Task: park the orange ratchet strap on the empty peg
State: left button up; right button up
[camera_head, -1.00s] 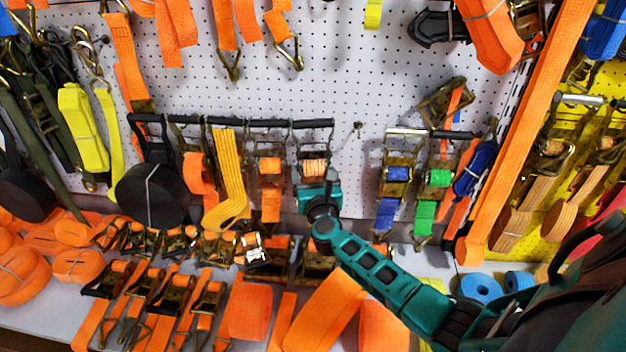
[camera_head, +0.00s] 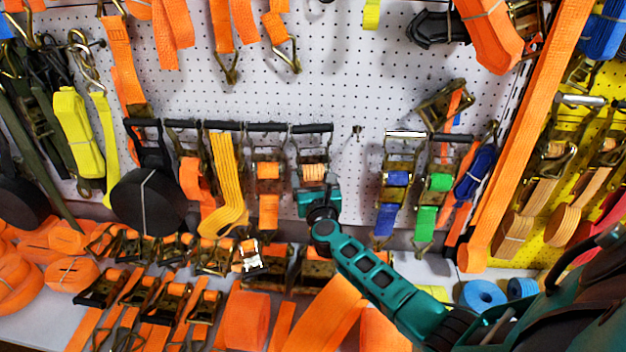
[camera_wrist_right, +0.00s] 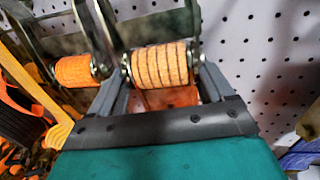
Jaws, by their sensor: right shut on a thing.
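The orange ratchet strap (camera_head: 313,173) has a dark metal frame and a black handle on top. It hangs upright at the right end of a row of similar ratchets. My right gripper (camera_head: 318,195) is shut on its lower part. In the wrist view the striped orange spool (camera_wrist_right: 160,66) sits between the two fingers (camera_wrist_right: 162,92); the exact contact is partly hidden. The empty peg (camera_head: 357,131) is a small metal hook on the white board, just right of the strap's handle and apart from it. My left gripper is not in view.
To the left hang another orange ratchet (camera_head: 268,172) and a yellow strap (camera_head: 225,180). Right of the peg hang blue (camera_head: 398,178) and green (camera_head: 440,178) ratchets. Several orange straps and rolls lie on the shelf below.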

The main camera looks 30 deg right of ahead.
jog(key=shift+r, duration=0.25)
